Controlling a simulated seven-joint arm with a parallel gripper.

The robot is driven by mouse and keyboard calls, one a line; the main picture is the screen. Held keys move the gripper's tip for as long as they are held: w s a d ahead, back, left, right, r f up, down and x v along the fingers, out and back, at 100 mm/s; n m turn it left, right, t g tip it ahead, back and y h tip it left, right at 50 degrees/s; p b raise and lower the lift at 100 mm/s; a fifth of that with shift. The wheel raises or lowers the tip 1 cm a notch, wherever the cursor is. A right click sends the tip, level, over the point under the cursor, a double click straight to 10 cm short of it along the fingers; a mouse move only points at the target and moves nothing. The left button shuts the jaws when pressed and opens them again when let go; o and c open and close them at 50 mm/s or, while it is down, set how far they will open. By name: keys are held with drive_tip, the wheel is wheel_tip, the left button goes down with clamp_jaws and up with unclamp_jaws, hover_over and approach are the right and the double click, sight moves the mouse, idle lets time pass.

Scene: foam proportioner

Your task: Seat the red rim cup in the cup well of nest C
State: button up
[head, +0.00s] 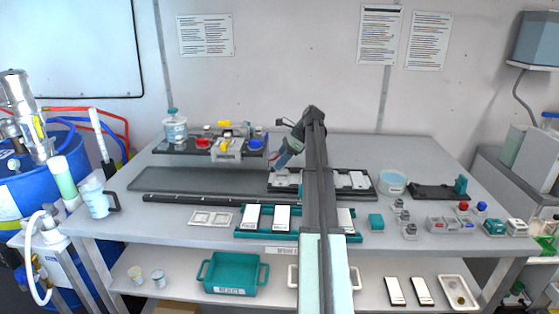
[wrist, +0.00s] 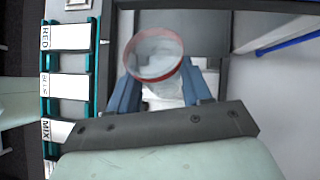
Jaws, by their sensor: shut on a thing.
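The red rim cup (wrist: 155,62) is a translucent white cup with a red rim. In the wrist view it sits between the two blue fingers of my gripper (wrist: 162,92), which is shut on it. In the head view my gripper (head: 280,157) is tilted above the left part of a dark nest tray (head: 316,192) in the middle of the bench. The cup is small and mostly hidden there. White nest blocks (head: 285,180) show in the tray on both sides of my arm. I cannot read which nest is C, and my arm hides the tray's middle.
A raised shelf (head: 180,149) with a bottle and red, yellow and blue items stands at the back left. A teal rack (head: 262,235) with white cards lies in front of the tray; its labels RED and MIX show in the wrist view. A round tub (head: 392,184) stands right of the tray.

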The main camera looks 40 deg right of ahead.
drive_tip(key=m+t, duration=0.3)
drive_tip(key=t, duration=0.1)
drive_tip(key=shift+s+d+m, duration=0.3)
drive_tip(key=shift+d, duration=0.05)
drive_tip(key=shift+d+f+m+t, duration=0.25)
drive_tip(key=shift+f+m+t, duration=0.05)
drive_tip(key=shift+f+t, duration=0.3)
drive_tip(key=shift+d+f+m+t, duration=0.3)
drive_tip(key=shift+f+t, duration=0.15)
drive_tip(key=shift+f, duration=0.15)
drive_tip(key=shift+d+f+m+t, duration=0.2)
drive_tip(key=shift+f+m+t, duration=0.1)
drive_tip(key=shift+f+t, duration=0.3)
drive_tip(key=shift+f, duration=0.2)
drive_tip(key=shift+f, duration=0.7)
drive_tip(key=o, duration=1.2)
drive_tip(key=shift+o, duration=0.2)
